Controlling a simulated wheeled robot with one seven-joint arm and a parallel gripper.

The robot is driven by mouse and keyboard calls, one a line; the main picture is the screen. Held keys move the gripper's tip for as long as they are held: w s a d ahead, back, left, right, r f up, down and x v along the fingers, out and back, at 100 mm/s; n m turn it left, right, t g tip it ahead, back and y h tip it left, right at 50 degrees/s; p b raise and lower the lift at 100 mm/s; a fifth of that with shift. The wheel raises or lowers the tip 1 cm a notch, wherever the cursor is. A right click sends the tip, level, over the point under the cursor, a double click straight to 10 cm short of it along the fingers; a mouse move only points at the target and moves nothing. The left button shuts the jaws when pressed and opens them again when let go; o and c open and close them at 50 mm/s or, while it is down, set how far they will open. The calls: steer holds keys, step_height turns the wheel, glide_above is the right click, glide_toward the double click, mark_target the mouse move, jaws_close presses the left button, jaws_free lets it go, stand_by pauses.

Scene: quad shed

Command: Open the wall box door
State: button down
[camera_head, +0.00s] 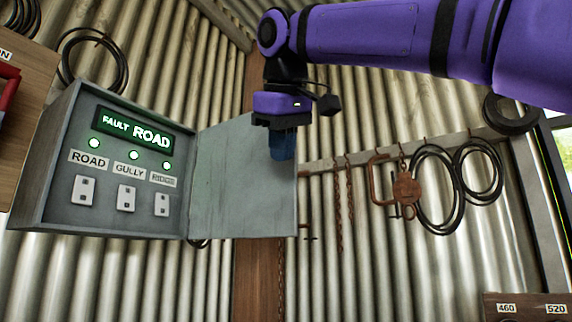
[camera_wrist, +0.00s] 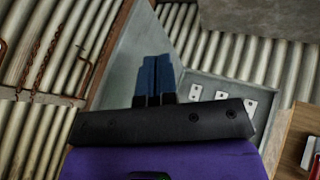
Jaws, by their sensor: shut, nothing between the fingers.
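The grey wall box (camera_head: 60,215) hangs on the corrugated wall at the left of the head view. Its door (camera_head: 225,185) stands swung wide open to the right, showing the inside. Inside are a lit green display reading "FAULT ROAD" (camera_head: 135,130), three lit green lamps, and three white switches labelled ROAD, GULLY and RIDGE. My gripper (camera_head: 283,148) is at the upper right part of the door, with its blue fingers shut and empty. In the wrist view the shut fingers (camera_wrist: 154,78) lie in front of the door (camera_wrist: 125,70). I cannot tell whether they touch it.
A wooden board (camera_head: 30,85) with a red item is left of the box. Right of the door, a rail carries chains, a rusty clamp (camera_head: 383,180) and coiled black cables (camera_head: 437,190). A panel marked 460 and 520 (camera_head: 525,307) is at the lower right.

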mark_target(293, 213)
steer(key=w+f, duration=0.2)
steer(key=w+d+f, duration=0.1)
steer(key=w+f, duration=0.1)
steer(key=w, duration=0.1)
steer(key=w+d+f, duration=0.1)
steer(key=w+f, duration=0.1)
steer(key=f, duration=0.1)
steer(key=shift+w, duration=0.15)
steer(key=shift+w+d, duration=0.3)
steer(key=shift+w, duration=0.2)
steer(key=shift+w+d, duration=0.25)
steer(key=w+d+n+y, duration=0.1)
steer(key=w+d+n, duration=0.1)
steer(key=w+d, duration=0.4)
steer(key=w, duration=0.5)
steer(key=shift+d+n+y, duration=0.4)
steer(key=shift+s, duration=0.1)
